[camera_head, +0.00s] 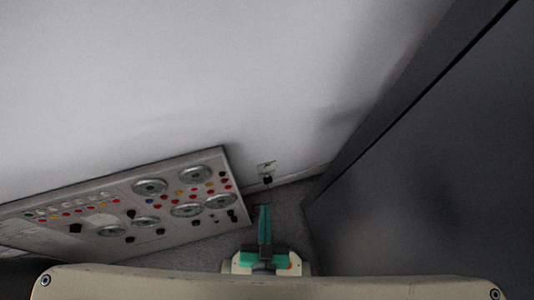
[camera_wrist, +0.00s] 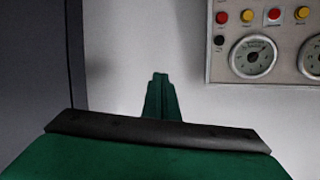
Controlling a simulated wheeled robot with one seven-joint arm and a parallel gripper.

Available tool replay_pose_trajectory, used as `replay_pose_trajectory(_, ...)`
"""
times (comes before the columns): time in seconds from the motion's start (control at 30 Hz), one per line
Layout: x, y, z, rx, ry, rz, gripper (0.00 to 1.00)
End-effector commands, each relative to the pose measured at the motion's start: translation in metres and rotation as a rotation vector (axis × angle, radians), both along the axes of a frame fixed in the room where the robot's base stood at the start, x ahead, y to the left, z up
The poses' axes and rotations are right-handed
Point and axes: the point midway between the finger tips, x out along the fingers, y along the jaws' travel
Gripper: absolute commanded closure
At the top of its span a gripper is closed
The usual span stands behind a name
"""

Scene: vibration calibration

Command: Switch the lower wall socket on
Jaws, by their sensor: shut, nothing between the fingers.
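A small pale wall socket (camera_head: 266,168) is low on the white wall in the head view, between the control panel and the dark cabinet. A black plug (camera_head: 267,180) with a thin cord is at its lower part. Which way its switch is set is too small to tell. My gripper (camera_head: 264,210) is shut and empty, with its green fingers pointing toward the wall just below the socket in the picture. Whether it touches anything there cannot be told. In the wrist view my shut fingers (camera_wrist: 160,78) stand before bare white wall, and no socket shows.
A grey control panel (camera_head: 170,208) with round gauges and coloured buttons stands to the left; it shows at the right of the wrist view (camera_wrist: 218,62). A large dark cabinet (camera_head: 430,150) stands to the right. A narrow strip of grey floor (camera_head: 290,215) lies between them.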

Motion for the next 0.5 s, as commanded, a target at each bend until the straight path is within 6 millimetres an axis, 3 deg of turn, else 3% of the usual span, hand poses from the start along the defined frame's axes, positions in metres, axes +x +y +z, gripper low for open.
replay_pose_trajectory(0.03,0.007,0.005,-0.029,0.050,0.037,-0.011,1.00)
replay_pose_trajectory(0.2,0.026,0.018,-0.133,0.240,0.203,-0.096,1.00)
replay_pose_trajectory(0.5,0.072,0.026,-0.283,0.484,0.438,-0.372,1.00)
